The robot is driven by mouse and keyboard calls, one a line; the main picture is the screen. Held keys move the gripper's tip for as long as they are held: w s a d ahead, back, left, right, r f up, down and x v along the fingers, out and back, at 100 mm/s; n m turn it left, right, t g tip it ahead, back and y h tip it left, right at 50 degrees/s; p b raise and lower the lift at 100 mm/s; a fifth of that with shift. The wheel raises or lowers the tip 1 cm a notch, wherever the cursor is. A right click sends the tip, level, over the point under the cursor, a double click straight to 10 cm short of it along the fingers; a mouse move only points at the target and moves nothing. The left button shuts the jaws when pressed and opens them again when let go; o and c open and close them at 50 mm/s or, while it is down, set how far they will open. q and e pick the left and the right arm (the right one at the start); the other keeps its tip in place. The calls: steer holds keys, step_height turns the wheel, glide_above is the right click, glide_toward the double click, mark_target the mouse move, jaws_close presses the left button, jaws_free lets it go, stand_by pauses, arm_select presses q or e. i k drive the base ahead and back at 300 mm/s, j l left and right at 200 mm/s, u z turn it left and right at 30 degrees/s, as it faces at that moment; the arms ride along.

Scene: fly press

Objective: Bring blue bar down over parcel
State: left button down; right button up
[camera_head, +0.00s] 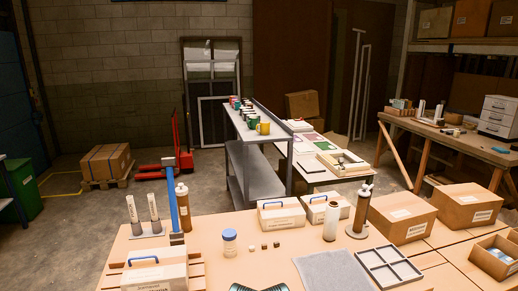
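The blue bar (172,203) stands nearly upright at the left of the near table, its top end raised above the tabletop. A brown bottle-like cylinder stands close on its right. In front of the bar, a cream box (155,275) with a blue handle and a label sits over wooden slats at the table's lower left. It may be the parcel, but I cannot tell for certain. The bar is not lying over this box. The lower end of the bar is partly hidden.
Two grey-and-white cylinders (143,214) stand left of the bar. Farther right are more handled boxes (281,214), cardboard boxes (403,216), a grey cloth (332,272) and a divided tray (389,267). A dark ribbed object (258,287) is cut off at the bottom edge.

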mark_target(169, 163)
steer(key=u, duration=0.55)
steer(key=j+u, duration=0.2)
steer(key=j, duration=0.15)
steer(key=i+j+u, duration=0.3)
steer(key=j+u, duration=0.25)
steer(key=i+j+u, duration=0.15)
steer(key=j+u, duration=0.2)
steer(key=i+j+u, duration=0.2)
steer(key=j+u, duration=0.15)
steer(key=i+j+u, duration=0.25)
steer(key=u, duration=0.15)
steer(key=i+j+u, duration=0.45)
steer(key=i, duration=0.15)
steer(key=i+z, duration=0.55)
steer(key=i+l+z, duration=0.1)
steer(key=z, duration=0.3)
steer(key=i+z, duration=0.6)
steer(key=z, duration=0.2)
steer(key=i+z, duration=0.35)
steer(key=i, duration=0.2)
steer(key=i+z, duration=0.3)
steer(key=i, duration=0.2)
steer(key=i+z, duration=0.35)
steer(key=i+j+z, duration=0.1)
steer(key=i+z, duration=0.2)
